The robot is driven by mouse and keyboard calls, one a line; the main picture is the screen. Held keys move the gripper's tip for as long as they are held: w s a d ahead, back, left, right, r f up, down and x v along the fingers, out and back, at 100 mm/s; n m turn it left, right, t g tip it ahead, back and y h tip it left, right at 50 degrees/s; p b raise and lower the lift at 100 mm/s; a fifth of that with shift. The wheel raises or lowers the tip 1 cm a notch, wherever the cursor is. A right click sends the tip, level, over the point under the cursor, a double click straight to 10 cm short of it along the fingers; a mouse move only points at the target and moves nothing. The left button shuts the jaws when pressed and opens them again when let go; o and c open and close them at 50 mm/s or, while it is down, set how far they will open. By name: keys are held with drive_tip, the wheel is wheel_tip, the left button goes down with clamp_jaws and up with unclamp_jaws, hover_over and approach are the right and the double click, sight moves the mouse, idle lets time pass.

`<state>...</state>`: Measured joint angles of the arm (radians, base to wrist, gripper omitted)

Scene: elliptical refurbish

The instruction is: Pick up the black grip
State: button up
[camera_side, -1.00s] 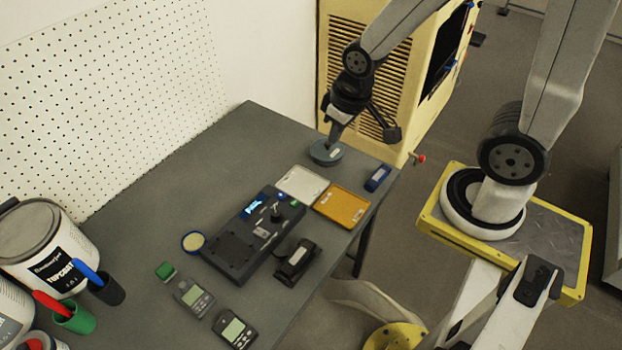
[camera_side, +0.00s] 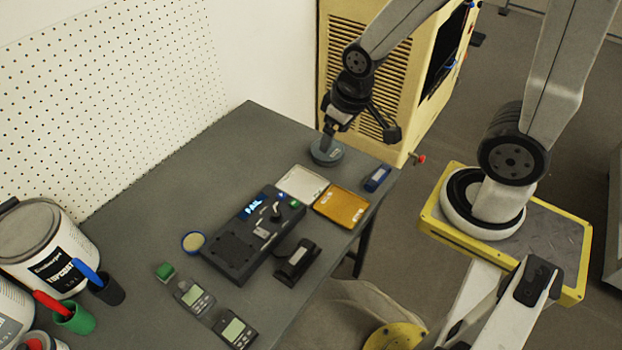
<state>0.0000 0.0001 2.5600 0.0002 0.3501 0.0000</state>
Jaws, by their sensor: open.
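A dark block-like piece with a pale label (camera_side: 297,262), which looks like the black grip, lies on the table just right of the black test box. My gripper (camera_side: 328,141) is at the far end of the table, pointing down over a round blue-grey dish (camera_side: 327,153). It is well apart from the black piece. The jaws are open, though the fingertips are small here and the gap between them is hard to see. I cannot tell whether the fingertips touch the dish.
The black test box (camera_side: 240,248) shows "FAIL". A white tray (camera_side: 301,183), a yellow tray (camera_side: 341,206) and a blue item (camera_side: 377,178) lie near the right edge.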

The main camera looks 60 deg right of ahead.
drive_tip(key=m+g+y, duration=0.4)
drive_tip(key=m+y, duration=0.9)
drive_tip(key=m, duration=0.4)
approach(305, 246)
drive_tip(key=a, duration=0.1)
drive_tip(key=s+a, duration=0.1)
drive_tip(key=a, duration=0.1)
drive_tip(key=shift+s+a+f, duration=0.2)
drive_tip(key=shift+f, duration=0.15)
drive_tip(key=shift+w+f+m+t+y, duration=0.1)
drive_tip(key=shift+f+m+t+y, duration=0.2)
drive_tip(key=shift+f+m+t, duration=0.3)
drive_tip(key=shift+a, duration=0.1)
drive_tip(key=shift+x, duration=1.25)
drive_tip(key=shift+x, duration=2.6)
